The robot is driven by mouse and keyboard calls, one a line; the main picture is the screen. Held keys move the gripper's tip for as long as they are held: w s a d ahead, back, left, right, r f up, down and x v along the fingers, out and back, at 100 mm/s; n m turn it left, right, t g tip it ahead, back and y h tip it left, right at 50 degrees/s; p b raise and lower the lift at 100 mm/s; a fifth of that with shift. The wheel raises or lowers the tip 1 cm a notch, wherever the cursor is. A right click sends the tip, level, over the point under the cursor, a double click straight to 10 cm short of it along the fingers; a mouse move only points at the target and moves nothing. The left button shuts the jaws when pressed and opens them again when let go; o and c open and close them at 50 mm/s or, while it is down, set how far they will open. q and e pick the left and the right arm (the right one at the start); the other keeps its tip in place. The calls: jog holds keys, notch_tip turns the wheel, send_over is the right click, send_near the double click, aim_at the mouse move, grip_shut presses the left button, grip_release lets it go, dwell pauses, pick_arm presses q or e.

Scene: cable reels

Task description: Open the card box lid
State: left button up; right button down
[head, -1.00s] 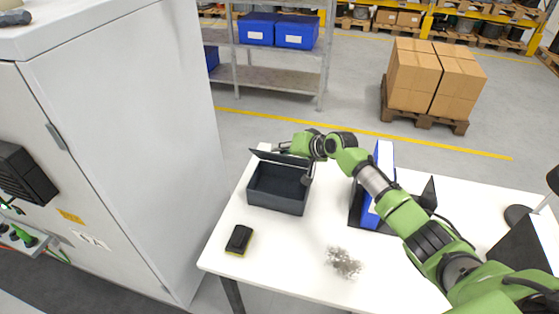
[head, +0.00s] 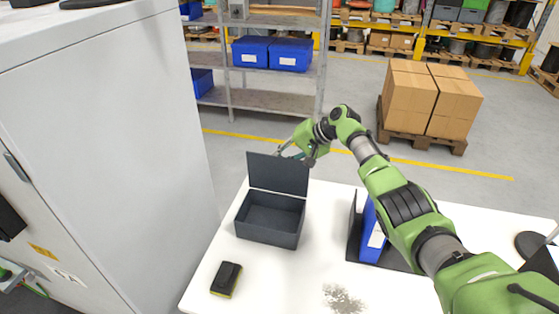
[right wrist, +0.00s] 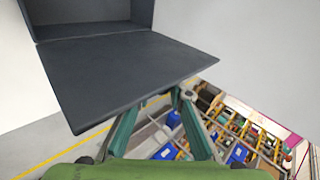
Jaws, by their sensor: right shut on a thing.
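The dark grey card box (head: 265,233) stands on the white table, its inside in view and empty. Its lid (head: 277,174) is raised about upright along the back edge. In the right wrist view the lid (right wrist: 125,70) shows as a flat dark panel, with part of the box body (right wrist: 90,12) beyond it. My right gripper (head: 285,152) is behind the lid's upper right edge, shut on the lid. In the right wrist view its green fingers reach the lid's edge, and the lid partly hides them. My left gripper is not in view.
A black and yellow sponge-like item (head: 226,279) lies in front of the box. A blue binder (head: 371,235) stands right of it under my arm. Small metal bits (head: 343,299) lie near the front. A tall grey cabinet (head: 110,130) stands left of the table.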

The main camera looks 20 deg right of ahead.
jog(key=shift+w+d, duration=0.15)
jog(key=shift+w, duration=0.05)
dwell(0.3)
jog(key=c, duration=1.9)
grip_release()
jog(key=v, duration=1.2)
jog(key=shift+d+f, duration=0.1)
